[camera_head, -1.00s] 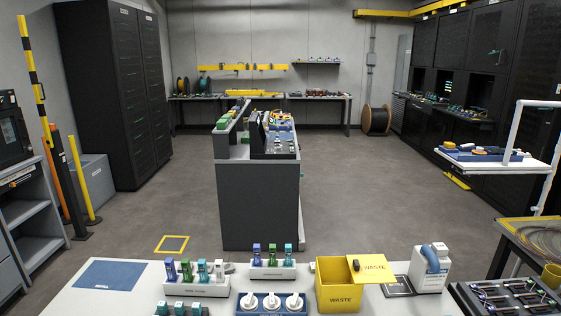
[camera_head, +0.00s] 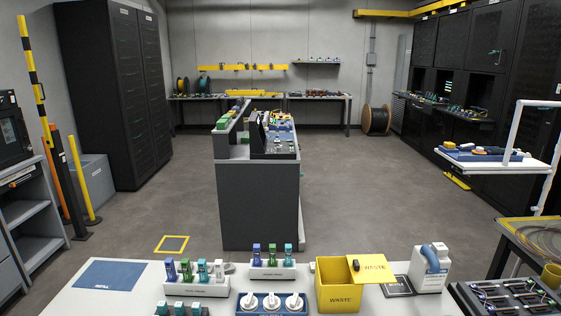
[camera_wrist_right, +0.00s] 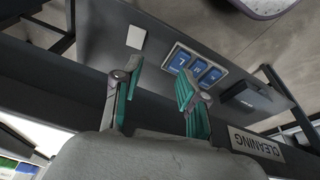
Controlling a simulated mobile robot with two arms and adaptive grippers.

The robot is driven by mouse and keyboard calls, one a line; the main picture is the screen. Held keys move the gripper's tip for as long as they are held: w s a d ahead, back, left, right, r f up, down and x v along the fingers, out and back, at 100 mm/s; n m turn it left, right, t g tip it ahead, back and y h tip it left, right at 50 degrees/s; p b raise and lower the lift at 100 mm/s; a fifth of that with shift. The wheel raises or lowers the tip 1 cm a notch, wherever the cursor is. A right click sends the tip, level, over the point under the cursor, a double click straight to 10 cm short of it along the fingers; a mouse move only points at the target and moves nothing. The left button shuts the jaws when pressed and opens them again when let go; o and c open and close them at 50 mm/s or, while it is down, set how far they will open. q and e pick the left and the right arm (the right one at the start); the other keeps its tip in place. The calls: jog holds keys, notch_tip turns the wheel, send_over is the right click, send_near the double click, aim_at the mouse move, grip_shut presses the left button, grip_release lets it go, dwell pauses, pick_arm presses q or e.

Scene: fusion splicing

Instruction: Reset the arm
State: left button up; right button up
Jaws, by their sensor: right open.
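My right gripper (camera_wrist_right: 158,88) shows in the right wrist view. Its two green-padded fingers are spread apart with nothing between them. Beyond the fingers is a dark grey surface (camera_wrist_right: 115,35) with a blue panel of several tiles (camera_wrist_right: 195,66) and a sign reading CLEANING (camera_wrist_right: 256,147). I cannot tell how far the fingers are from that surface. Neither arm nor gripper shows in the head view, and my left gripper is in no view.

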notch_tip(320, 180, down, 12)
jog(key=s, duration=0.2)
jog(key=s+d+f+g, duration=0.2)
jog(key=s+d+f, duration=0.1)
jog(key=s+f, duration=1.4)
notch_tip(320, 180, down, 4)
jog(key=shift+s+r, duration=0.2)
jog(key=shift+s, duration=0.2)
